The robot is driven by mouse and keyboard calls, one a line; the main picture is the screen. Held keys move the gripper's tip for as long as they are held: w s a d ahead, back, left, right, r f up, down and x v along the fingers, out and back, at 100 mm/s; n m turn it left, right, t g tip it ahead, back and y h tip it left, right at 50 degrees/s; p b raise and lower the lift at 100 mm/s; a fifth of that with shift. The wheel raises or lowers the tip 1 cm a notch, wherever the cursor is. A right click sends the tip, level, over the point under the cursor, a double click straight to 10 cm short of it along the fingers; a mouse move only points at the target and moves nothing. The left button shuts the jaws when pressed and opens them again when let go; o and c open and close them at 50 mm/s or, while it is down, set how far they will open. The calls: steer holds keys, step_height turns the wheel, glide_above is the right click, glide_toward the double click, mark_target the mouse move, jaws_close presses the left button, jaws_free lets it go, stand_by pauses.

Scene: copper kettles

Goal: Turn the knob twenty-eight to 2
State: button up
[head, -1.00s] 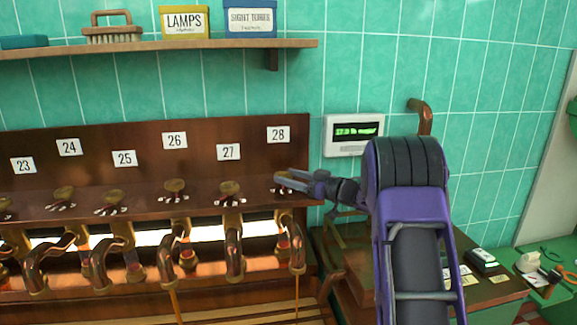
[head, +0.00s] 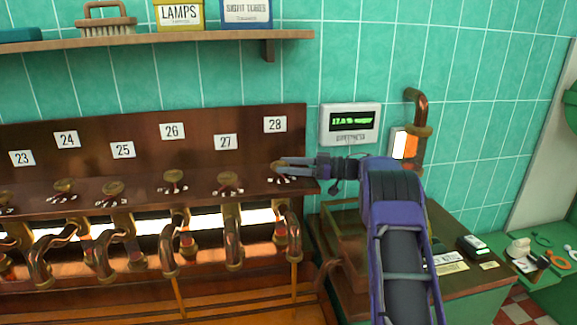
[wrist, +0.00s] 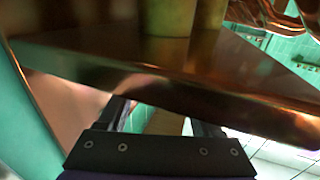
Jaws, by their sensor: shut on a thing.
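The knob twenty-eight (head: 277,169) is a small brass knob on the sloping wooden panel, below the white label 28 (head: 275,125) at the row's right end. White scale marks lie below it, but the gripper partly covers the knob and I cannot read its setting. My gripper (head: 285,166) reaches in from the right and is shut on the knob. In the wrist view a tan piece (wrist: 165,122) shows between the fingers, and a dark wooden edge hides the fingertips.
Knob twenty-seven (head: 229,182) is close on the left, with more knobs beyond. Copper spouts (head: 232,235) hang below the panel. A lit display (head: 350,123) and a copper pipe (head: 417,125) are on the wall to the right. A shelf (head: 200,45) runs above.

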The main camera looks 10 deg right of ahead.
stand_by(0.3)
steer(key=o, duration=1.4)
steer(key=shift+c, duration=0.2)
steer(key=v, duration=1.7)
steer(key=shift+d+b, duration=0.15)
steer(key=shift+b, duration=0.15)
